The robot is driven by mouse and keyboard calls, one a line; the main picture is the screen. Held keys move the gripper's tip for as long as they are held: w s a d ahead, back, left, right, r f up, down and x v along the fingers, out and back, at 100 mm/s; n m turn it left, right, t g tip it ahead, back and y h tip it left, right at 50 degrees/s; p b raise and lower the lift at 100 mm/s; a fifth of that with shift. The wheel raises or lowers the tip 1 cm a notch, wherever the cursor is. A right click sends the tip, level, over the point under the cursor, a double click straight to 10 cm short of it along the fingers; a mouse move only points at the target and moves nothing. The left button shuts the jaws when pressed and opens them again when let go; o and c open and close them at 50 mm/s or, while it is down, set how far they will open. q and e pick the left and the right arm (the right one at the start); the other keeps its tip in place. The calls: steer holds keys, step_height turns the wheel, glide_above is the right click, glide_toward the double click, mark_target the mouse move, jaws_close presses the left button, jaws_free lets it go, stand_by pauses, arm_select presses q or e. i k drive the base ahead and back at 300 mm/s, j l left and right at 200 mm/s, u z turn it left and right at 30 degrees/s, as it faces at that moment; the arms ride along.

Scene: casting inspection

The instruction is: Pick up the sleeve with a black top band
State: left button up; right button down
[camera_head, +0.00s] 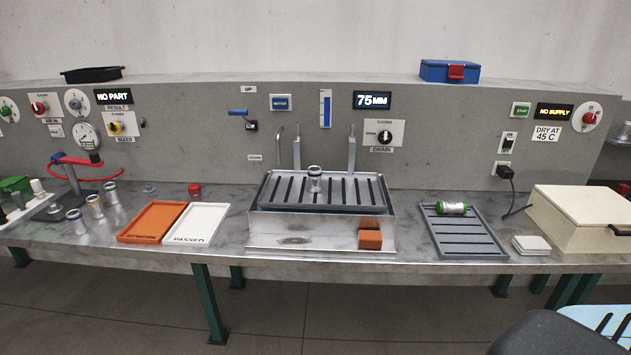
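A small metal sleeve (315,184) stands upright on the slotted rack of the sink-like tank (265,232) in the middle of the bench. Its top band looks dark, close to black. Three more sleeves stand at the left: one with a bluish top (77,226), one with a yellowish top (96,210) and one with a greenish top (112,196). A sleeve with green showing on it (452,209) lies on its side on the grey slotted tray (463,246) at the right.
An orange tray (152,222) and a white "PASSED" tray (197,222) lie left of the tank. An orange block (370,239) is at the tank's front right. A cream box (585,214) fills the right end. Two metal posts rise behind the rack.

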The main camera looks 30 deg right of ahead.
mark_target(315, 179)
steer(key=l+z, duration=0.35)
steer(key=l, duration=0.3)
steer(key=l+z, duration=0.3)
steer(key=l, duration=0.3)
steer(key=i+l+z, duration=0.2)
steer(key=l+z, duration=0.15)
steer(key=l, duration=0.25)
